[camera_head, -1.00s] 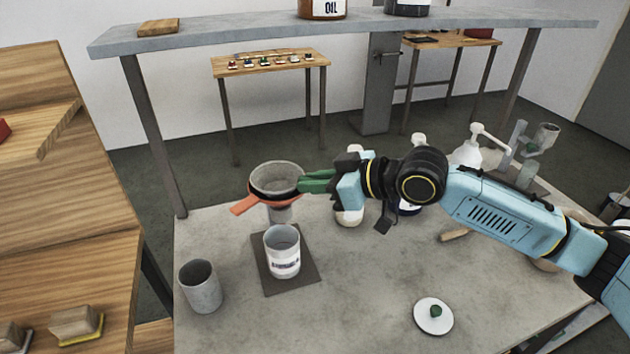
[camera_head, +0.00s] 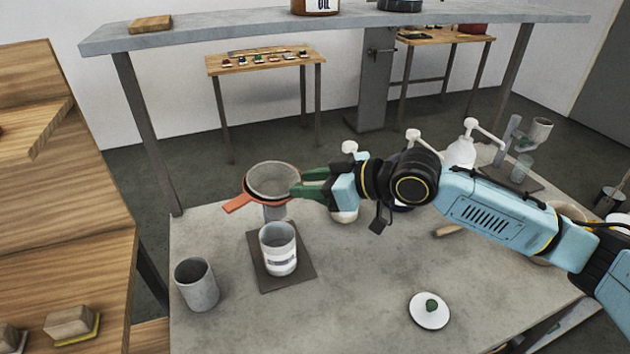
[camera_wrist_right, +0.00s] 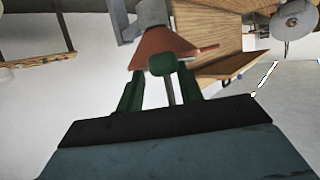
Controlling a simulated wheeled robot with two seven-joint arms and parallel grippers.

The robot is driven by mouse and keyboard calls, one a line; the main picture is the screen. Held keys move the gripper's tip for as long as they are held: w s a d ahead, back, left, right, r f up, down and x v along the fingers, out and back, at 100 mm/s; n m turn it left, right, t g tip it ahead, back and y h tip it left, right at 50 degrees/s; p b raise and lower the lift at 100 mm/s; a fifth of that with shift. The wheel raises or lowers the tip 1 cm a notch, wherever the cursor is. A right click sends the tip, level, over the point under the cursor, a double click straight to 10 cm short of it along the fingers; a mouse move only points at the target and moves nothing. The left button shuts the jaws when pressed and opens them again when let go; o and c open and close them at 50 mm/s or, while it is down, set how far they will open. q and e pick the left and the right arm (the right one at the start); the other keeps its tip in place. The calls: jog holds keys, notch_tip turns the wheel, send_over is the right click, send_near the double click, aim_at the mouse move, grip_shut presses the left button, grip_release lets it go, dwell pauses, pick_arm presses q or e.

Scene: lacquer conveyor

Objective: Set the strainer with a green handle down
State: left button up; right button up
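The strainer (camera_head: 273,178) shows in the head view as a round grey bowl. It sits at an orange, funnel-like piece (camera_head: 237,203) whose tab points left; the exact contact between them is hidden. My right gripper (camera_head: 304,182) is at the bowl's right side, its green fingers spread apart. In the right wrist view, a green block, seemingly the strainer's handle (camera_wrist_right: 162,63), lies between the finger ends, with the orange cone (camera_wrist_right: 160,45) just beyond. The fingers look clear of the handle. My left gripper is not in view.
A white labelled pot (camera_head: 279,250) stands on a dark mat (camera_head: 300,272) in front. A grey cup (camera_head: 197,285) is at left, a white lid with green knob (camera_head: 430,310) at front right. Pump bottles (camera_head: 460,153) stand behind my right arm. The front middle table is clear.

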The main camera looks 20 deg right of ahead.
jog(key=shift+r, duration=0.1)
jog(key=r+b+v, duration=0.1)
jog(key=v, duration=1.1)
jog(key=shift+w+a, duration=0.1)
jog(key=shift+f, duration=0.1)
